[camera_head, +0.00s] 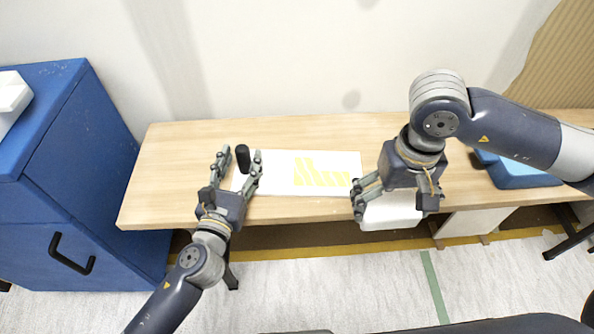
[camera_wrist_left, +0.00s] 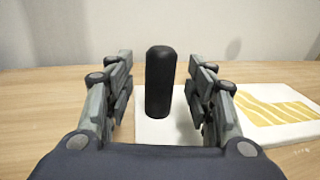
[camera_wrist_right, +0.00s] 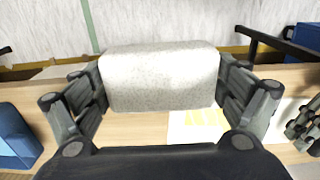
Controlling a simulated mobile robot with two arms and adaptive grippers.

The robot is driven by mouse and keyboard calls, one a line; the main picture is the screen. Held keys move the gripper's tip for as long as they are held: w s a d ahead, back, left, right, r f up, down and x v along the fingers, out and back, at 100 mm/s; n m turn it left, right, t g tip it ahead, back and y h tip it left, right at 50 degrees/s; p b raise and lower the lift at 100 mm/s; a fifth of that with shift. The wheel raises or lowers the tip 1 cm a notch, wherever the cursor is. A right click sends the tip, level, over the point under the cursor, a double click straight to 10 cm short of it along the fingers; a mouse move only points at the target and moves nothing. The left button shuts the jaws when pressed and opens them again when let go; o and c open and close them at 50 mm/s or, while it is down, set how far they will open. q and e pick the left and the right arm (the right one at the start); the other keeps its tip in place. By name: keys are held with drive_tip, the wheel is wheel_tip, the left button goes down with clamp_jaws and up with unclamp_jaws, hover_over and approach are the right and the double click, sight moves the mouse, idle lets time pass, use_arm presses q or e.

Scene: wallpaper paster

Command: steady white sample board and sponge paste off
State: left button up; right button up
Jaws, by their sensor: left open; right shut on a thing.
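The white sample board (camera_head: 275,180) lies flat on the table with yellow wavy paste (camera_head: 318,174) on its middle and right part. A black upright handle (camera_head: 242,158) stands at the board's left end. My left gripper (camera_head: 240,163) is open, with its fingers on either side of the handle; the left wrist view shows the handle (camera_wrist_left: 160,82) between them, with gaps on both sides. My right gripper (camera_head: 362,196) is shut on the white sponge (camera_head: 392,212), a pale speckled block in the right wrist view (camera_wrist_right: 160,80). The sponge is held near the table's front edge, right of the board.
A blue object (camera_head: 520,174) sits on the table at the right. A blue cabinet (camera_head: 70,165) stands left of the table (camera_head: 175,165). The wall is close behind. The table left of the board is clear.

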use_arm(q)
drive_tip(key=shift+w, duration=0.1)
drive_tip(key=shift+p+x, duration=0.3)
drive_tip(key=shift+x, duration=0.55)
clamp_jaws()
drive_tip(key=shift+f, duration=0.1)
idle(0.4)
